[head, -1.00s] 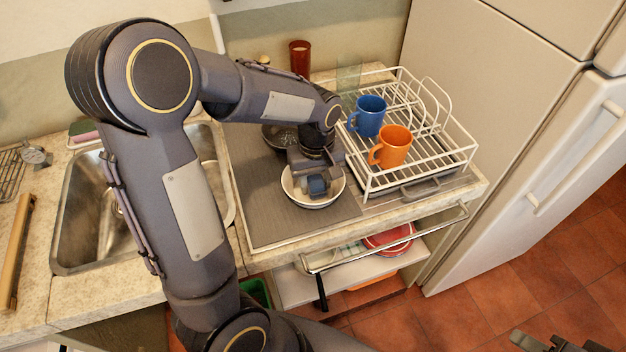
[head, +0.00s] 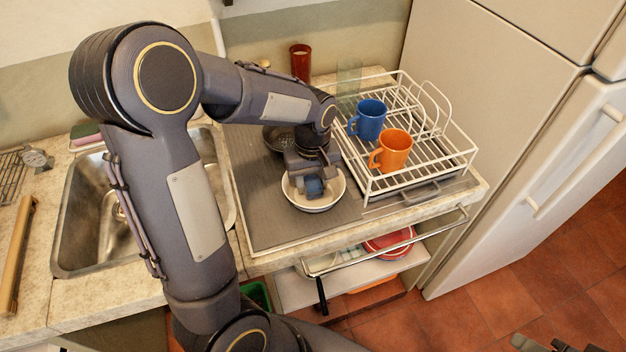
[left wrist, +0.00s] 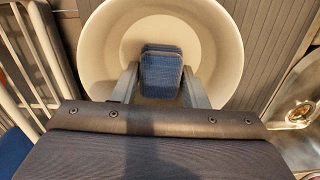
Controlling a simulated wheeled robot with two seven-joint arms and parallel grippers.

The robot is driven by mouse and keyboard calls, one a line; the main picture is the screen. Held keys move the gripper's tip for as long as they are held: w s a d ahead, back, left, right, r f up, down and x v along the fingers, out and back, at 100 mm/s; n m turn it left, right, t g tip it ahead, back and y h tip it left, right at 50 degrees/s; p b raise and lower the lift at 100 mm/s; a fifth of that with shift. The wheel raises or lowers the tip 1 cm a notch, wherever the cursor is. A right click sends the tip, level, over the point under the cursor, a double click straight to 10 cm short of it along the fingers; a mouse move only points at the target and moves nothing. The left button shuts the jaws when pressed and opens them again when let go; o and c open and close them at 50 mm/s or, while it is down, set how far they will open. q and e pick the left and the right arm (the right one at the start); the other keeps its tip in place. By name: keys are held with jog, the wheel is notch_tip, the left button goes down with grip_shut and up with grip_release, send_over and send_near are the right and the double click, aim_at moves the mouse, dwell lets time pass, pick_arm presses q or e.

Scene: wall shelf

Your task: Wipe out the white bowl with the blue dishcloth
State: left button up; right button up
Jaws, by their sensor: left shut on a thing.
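The white bowl (head: 325,202) stands on the grey mat, to the left of the dish rack. My left gripper (head: 308,186) reaches down into the bowl and is shut on the blue dishcloth (head: 315,188). In the left wrist view the folded dishcloth (left wrist: 161,72) sits between the two fingers, inside the bowl (left wrist: 105,45). Whether the cloth touches the bowl's inner surface is hard to tell. My right gripper (head: 555,344) shows only in part at the lower right edge, and its fingers are not clear.
A white wire dish rack (head: 440,160) holds a blue mug (head: 368,120) and an orange mug (head: 393,150) close to the right. A dark bowl (head: 277,140) stands behind my left gripper. The steel sink (head: 85,225) lies to the left.

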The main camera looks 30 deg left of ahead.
pick_arm(q)
jog(key=shift+s+d+r+p, duration=0.15)
jog(key=shift+r+p, duration=1.7)
jog(key=shift+r, duration=0.5)
jog(key=shift+s+d+r+p, duration=0.1)
jog(key=shift+d+r+p, duration=0.05)
jog(key=shift+r+p, duration=1.95)
jog(key=shift+r+b, duration=0.15)
jog(key=shift+b, duration=0.15)
